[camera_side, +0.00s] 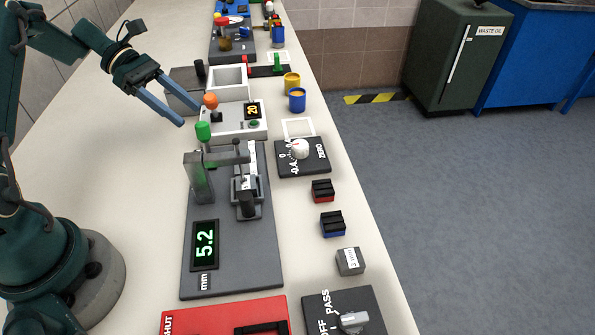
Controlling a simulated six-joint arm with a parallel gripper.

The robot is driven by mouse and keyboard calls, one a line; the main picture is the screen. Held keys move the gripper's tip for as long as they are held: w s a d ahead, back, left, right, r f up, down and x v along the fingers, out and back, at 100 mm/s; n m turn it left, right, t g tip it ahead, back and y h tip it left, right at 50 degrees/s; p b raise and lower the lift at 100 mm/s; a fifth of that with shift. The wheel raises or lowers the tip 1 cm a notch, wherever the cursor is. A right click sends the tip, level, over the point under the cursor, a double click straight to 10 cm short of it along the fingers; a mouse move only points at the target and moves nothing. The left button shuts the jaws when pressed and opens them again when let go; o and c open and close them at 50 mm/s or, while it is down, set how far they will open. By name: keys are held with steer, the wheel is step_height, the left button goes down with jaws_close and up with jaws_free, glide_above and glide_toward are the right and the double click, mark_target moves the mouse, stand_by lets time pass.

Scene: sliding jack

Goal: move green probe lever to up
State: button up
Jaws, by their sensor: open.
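The guard partly covers what is under the knob, and I cannot tell the lever's exact setting. The station stands on a dark grey plate (230,275) with a display (205,244) that reads 5.2 above the letters mm. My gripper (186,111) is open and empty. Its bluish fingers point down and right, and their tips are above and left of the green knob, apart from it in the picture.
Behind the station is a light box with an orange knob (210,101) and a display reading 20. Blue (297,99) and yellow (291,81) cups stand right of it. A ZERO dial (299,149) and small blocks line the right edge. The table's left side (125,165) is clear.

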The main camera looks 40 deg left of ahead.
mark_target(206, 145)
steer(key=w+a+r+m+t+y, duration=0.1)
steer(key=a+r+y, duration=0.1)
steer(key=r, duration=0.3)
steer(key=w+a+r+m+t+y, duration=0.1)
steer(key=w+a+r+y, duration=0.1)
steer(key=r+y, duration=0.3)
steer(key=shift+w+a+r+t, duration=0.2)
steer(key=shift+w+a+t, duration=0.1)
steer(key=shift+a, duration=0.15)
